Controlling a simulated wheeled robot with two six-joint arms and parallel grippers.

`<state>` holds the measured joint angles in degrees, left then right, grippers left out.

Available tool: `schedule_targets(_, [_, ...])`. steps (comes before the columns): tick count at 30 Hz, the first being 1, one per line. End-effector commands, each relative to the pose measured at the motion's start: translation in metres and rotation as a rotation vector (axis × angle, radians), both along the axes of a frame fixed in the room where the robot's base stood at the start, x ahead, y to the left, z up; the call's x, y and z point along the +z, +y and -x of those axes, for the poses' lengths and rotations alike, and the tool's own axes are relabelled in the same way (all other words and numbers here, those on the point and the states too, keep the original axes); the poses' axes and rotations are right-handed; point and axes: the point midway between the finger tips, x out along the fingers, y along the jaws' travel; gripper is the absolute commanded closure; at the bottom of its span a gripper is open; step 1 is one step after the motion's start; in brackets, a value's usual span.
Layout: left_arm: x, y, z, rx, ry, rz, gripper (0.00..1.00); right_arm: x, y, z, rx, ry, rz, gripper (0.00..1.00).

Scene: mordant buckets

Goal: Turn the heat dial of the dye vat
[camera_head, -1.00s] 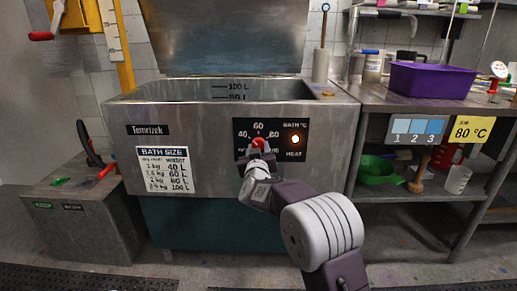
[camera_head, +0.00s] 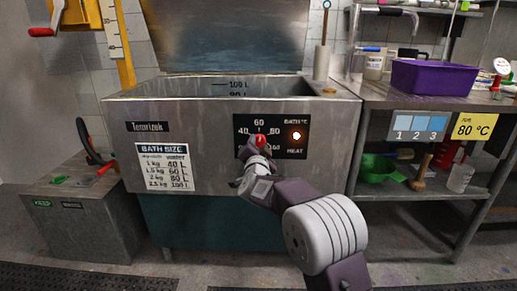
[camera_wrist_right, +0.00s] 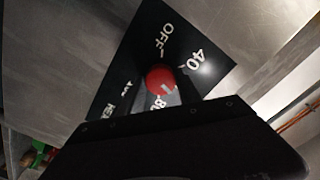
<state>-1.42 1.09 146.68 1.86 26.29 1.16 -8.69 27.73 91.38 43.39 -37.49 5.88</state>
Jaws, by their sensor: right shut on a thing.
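The dye vat (camera_head: 225,150) is a steel tank with a black control panel (camera_head: 282,149) on its front. The panel reads BATH °C and HEAT, and an orange lamp (camera_head: 296,135) glows on it. The red heat dial (camera_head: 260,139) is partly hidden by my right gripper (camera_head: 257,146), which is shut on it. A white mark on the dial seems to face up, toward 60. In the right wrist view the red dial (camera_wrist_right: 160,77) sits between the dark fingers, with OFF, 40 and 80 printed around it. My left gripper is not in view.
A yellow card (camera_head: 475,126) reads 80 °C on the bench at right, beside a blue 1-2-3 card (camera_head: 417,126). A purple bin (camera_head: 431,76) stands above. A bath size chart (camera_head: 166,167) is on the vat front. A low grey box (camera_head: 85,225) stands at left.

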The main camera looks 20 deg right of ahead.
Motion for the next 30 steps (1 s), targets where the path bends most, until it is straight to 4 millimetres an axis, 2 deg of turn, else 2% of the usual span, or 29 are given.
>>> schedule_targets(18, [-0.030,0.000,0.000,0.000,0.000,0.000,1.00,-0.002,0.000,0.000,-0.001,-0.153,-0.537,1.00])
schedule_targets(30, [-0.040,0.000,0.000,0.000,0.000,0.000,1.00,-0.001,0.000,0.000,-0.001,-0.212,-0.742,1.00])
